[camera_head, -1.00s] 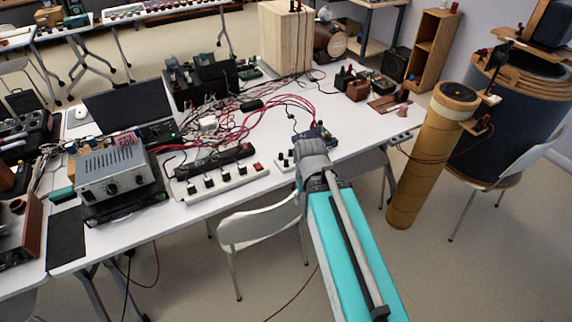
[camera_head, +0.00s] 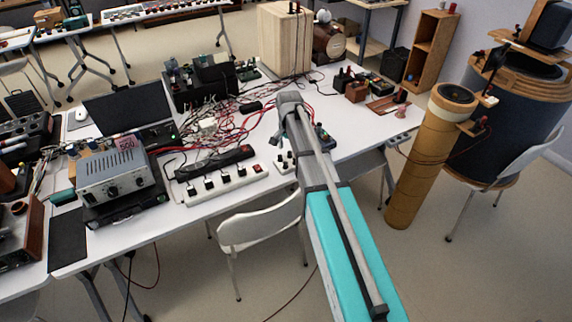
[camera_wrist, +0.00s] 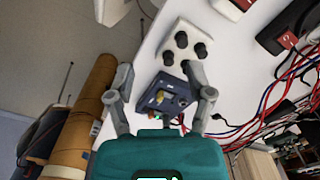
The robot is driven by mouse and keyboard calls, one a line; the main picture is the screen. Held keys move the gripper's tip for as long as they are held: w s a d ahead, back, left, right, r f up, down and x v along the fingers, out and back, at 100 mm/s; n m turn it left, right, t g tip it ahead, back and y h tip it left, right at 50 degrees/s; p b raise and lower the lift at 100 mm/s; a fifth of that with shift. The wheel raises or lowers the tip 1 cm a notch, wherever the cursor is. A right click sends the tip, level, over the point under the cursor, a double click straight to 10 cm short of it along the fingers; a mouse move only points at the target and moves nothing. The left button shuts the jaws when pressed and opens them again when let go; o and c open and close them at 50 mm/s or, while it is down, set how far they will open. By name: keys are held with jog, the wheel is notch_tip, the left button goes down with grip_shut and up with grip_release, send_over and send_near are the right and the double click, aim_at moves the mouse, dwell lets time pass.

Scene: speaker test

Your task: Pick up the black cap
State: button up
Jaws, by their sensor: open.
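My gripper (camera_wrist: 157,71) is open and empty in the wrist view, its two grey fingers apart. A dark blue box (camera_wrist: 169,98) with knobs and connectors lies between and below the fingers. Just beyond the fingertips is a white box (camera_wrist: 167,58) with several black knob-like caps, one of them this black cap (camera_wrist: 181,40). I cannot tell which is the task's cap. In the head view the white box (camera_head: 281,167) and the blue box (camera_head: 323,139) show partly beside my arm, which hides the rest. My gripper's fingers are not clear there.
A white power strip (camera_head: 228,184) and a black one (camera_head: 215,162) lie left of my arm on the white table (camera_head: 345,118). Red and black cables (camera_wrist: 282,113) tangle nearby. A tall brown tube (camera_head: 425,160) stands right of the table, and a chair (camera_head: 262,226) stands in front.

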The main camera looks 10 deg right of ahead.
jog(key=m, duration=0.2)
send_over(286, 162)
jog(key=shift+s+a+r, duration=0.1)
jog(key=shift+s+r, duration=0.05)
jog(key=shift+s, duration=0.05)
notch_tip(286, 162, down, 9)
jog(key=b, duration=0.8)
jog(key=shift+r, duration=0.15)
jog(key=shift+b, duration=0.4)
notch_tip(286, 162, down, 5)
jog(key=b, duration=0.5)
jog(key=shift+w, duration=0.15)
dwell(0.7)
jog(key=c, duration=0.9)
